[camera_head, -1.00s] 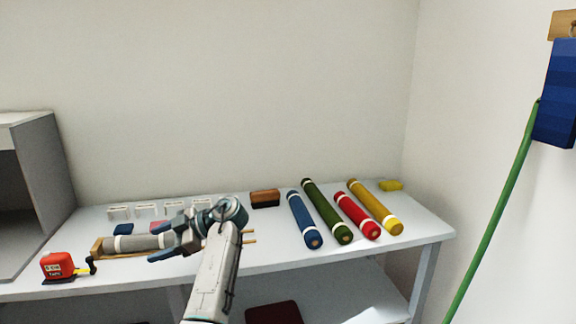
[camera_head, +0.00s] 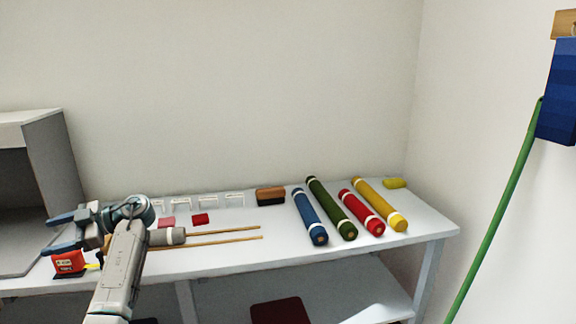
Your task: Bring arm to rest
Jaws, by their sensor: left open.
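My left gripper (camera_head: 65,232) is open and empty at the left end of the counter (camera_head: 330,257). Its fingers point left, above the red tape measure (camera_head: 68,264), which they partly cover. My left arm comes up from the lower left and hides part of the grey roll (camera_head: 168,237). That roll lies on a wooden rack with two thin rails (camera_head: 225,235). My right gripper does not show.
Blue (camera_head: 309,217), green (camera_head: 331,208), red (camera_head: 361,213) and yellow (camera_head: 380,204) rolls lie side by side at the right. A brown-and-black block (camera_head: 270,196) and small red swatches (camera_head: 200,219) sit near the back. A grey open box (camera_head: 50,165) stands at far left.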

